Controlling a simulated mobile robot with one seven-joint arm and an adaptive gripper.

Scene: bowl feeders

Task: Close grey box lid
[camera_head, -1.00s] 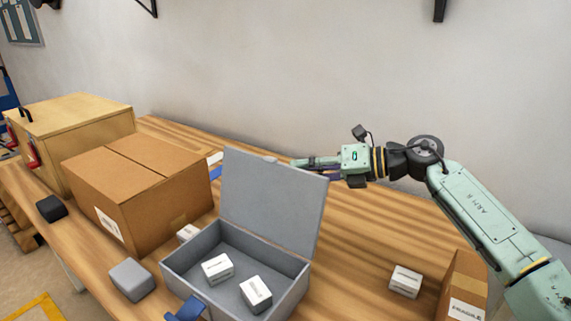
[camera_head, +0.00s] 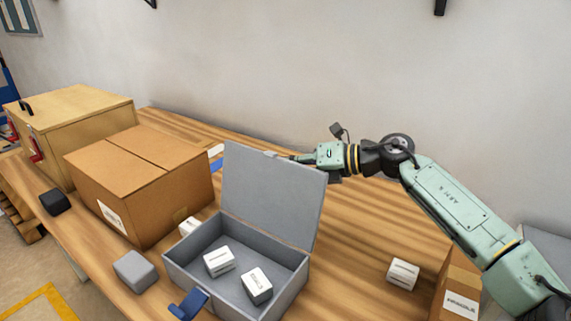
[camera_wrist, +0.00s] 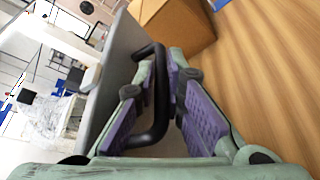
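The grey box (camera_head: 190,272) stands open on the table, with its grey lid (camera_head: 272,195) raised about upright at the back. Two white boxes (camera_head: 219,262) lie inside it. My gripper (camera_head: 296,158) is at the lid's upper right edge, and its fingertips are partly hidden behind the lid. In the wrist view my gripper (camera_wrist: 160,72) is open, with purple finger pads on either side of a dark curved handle-like bar (camera_wrist: 160,95). The lid (camera_wrist: 118,70) stands just left of the fingers there. I cannot tell whether a finger touches the bar or the lid.
A cardboard box (camera_head: 140,190) and a wooden case (camera_head: 75,120) stand to the left. A grey block (camera_head: 134,271) and a blue object (camera_head: 188,305) are near the box's front. A white box (camera_head: 402,274) and a small carton (camera_head: 455,290) are at the right.

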